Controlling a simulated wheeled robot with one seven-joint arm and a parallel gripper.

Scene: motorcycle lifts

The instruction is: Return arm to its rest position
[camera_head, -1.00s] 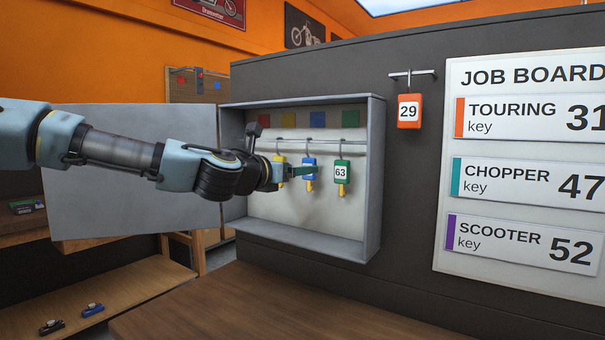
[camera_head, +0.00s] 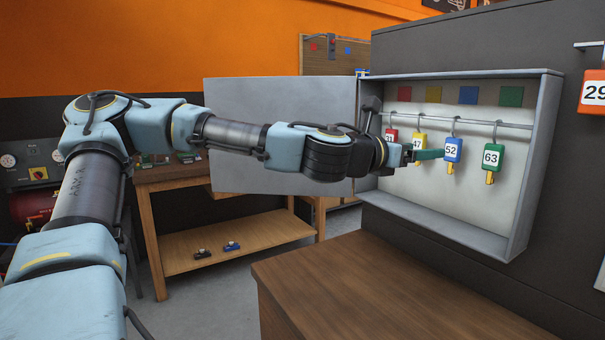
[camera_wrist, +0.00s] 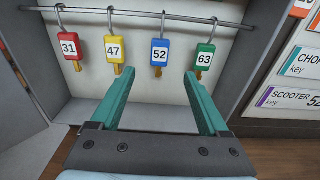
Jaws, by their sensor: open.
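My gripper (camera_wrist: 162,88) is open, with its two green fingers spread apart and nothing between them in the wrist view. In the head view my gripper (camera_head: 426,155) is at the front of the key cabinet, close to the hanging tags. In the wrist view a red tag 31 (camera_wrist: 69,46), a yellow tag 47 (camera_wrist: 114,49), a blue tag 52 (camera_wrist: 160,53) and a green tag 63 (camera_wrist: 204,58) hang from a rail beyond the fingers. In the head view the arm stretches from the lower left to the cabinet, partly hiding the red tag.
The grey cabinet (camera_head: 540,150) has its door (camera_head: 250,95) swung open to the left, behind my arm. A wooden counter (camera_head: 380,285) lies below. An orange tag 29 (camera_head: 593,92) hangs at the right. A wooden workbench (camera_head: 240,240) stands behind.

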